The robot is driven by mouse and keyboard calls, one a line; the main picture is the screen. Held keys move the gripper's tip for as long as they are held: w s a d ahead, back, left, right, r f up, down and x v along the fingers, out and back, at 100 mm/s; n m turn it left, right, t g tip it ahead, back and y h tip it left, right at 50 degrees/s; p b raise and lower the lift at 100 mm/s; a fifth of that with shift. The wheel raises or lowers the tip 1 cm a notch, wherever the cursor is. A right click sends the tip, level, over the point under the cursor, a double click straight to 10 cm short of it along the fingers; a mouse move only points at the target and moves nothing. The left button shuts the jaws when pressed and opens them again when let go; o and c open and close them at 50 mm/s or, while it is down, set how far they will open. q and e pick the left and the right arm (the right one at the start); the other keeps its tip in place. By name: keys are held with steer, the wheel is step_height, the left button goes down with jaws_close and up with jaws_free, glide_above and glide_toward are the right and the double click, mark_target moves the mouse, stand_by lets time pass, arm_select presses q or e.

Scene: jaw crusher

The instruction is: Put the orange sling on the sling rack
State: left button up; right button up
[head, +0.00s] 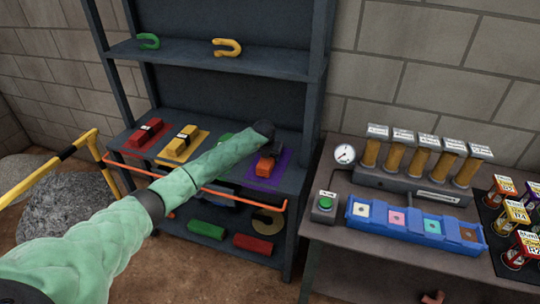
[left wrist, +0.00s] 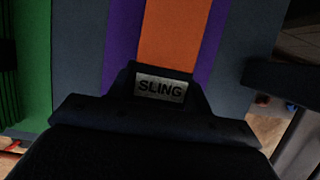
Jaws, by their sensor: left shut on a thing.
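The orange sling (head: 264,167) lies on a purple mat (head: 281,163) at the right end of the middle shelf of the dark rack (head: 300,205). My left gripper (head: 270,148) is shut on it from above; the gripper hides part of the sling. In the left wrist view the orange sling (left wrist: 168,35) runs up the middle over the purple mat (left wrist: 121,45), and a SLING label (left wrist: 161,88) shows just ahead of the dark gripper. My fingertips are hard to make out there. My right gripper is not in view.
A red sling (head: 145,132) and a yellow sling (head: 179,141) lie left on the same shelf; a green one (head: 224,138) is partly behind my arm. An orange rail (head: 197,188) crosses the shelf front. A bench (head: 350,272) with a blue tray (head: 388,225) stands right.

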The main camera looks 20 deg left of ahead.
arm_select(q)
steer(key=shift+f, duration=0.15)
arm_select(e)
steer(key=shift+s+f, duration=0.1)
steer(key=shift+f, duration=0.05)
arm_select(q)
steer(key=o, duration=1)
steer(key=shift+f, duration=0.15)
steer(key=o, duration=0.3)
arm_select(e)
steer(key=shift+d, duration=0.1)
arm_select(q)
steer(key=b+v, duration=0.4)
steer(key=v, duration=0.7)
steer(key=shift+s, duration=0.1)
steer(key=shift+s+r, duration=0.2)
steer(key=shift+r, duration=0.4)
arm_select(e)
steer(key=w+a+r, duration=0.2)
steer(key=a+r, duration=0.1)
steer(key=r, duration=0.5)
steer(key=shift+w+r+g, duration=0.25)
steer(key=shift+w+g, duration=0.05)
